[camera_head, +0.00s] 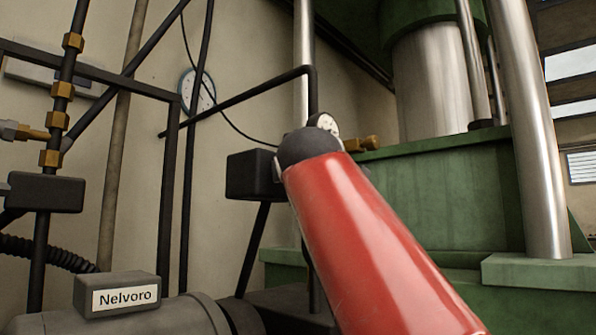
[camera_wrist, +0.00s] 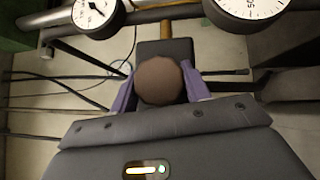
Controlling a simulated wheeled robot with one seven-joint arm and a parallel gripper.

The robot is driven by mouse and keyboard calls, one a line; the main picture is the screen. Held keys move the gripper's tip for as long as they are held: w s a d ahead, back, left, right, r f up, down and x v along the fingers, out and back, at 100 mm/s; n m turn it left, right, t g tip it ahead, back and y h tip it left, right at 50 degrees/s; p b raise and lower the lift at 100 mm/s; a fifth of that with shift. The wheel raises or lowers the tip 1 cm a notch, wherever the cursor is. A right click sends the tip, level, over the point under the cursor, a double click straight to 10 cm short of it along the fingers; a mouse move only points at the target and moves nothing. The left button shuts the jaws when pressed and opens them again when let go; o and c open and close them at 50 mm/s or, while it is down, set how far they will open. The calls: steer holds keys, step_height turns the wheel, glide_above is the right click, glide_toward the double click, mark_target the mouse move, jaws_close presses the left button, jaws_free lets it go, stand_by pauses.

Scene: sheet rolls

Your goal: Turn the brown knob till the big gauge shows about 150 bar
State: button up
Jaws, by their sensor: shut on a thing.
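The brown knob (camera_wrist: 160,82) shows as a round cap in the middle of the wrist view, in front of a dark block (camera_wrist: 164,50). My gripper (camera_wrist: 157,70) has a purple finger on each side of the knob and is shut on it. A large white gauge (camera_wrist: 250,6) is cut off by the top edge at right. Part of a "50" marking shows, but its needle and reading cannot be made out. In the head view my red arm hides the knob and my gripper.
A smaller gauge (camera_wrist: 95,10) is at upper left in the wrist view. In the head view, a small gauge (camera_head: 326,124) shows above my arm and a round dial (camera_head: 197,91) at the wall. Black pipes (camera_head: 140,83) are at left, a green press (camera_head: 445,190) at right.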

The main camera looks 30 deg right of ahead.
steer(key=shift+m+g+y, duration=0.4)
steer(key=shift+m+g, duration=0.4)
steer(key=shift+m, duration=0.1)
steer(key=o, duration=1)
steer(key=b+v, duration=0.2)
steer(key=v, duration=0.5)
steer(key=shift+s+a, duration=0.15)
steer(key=shift+s, duration=0.25)
steer(key=shift+r, duration=0.1)
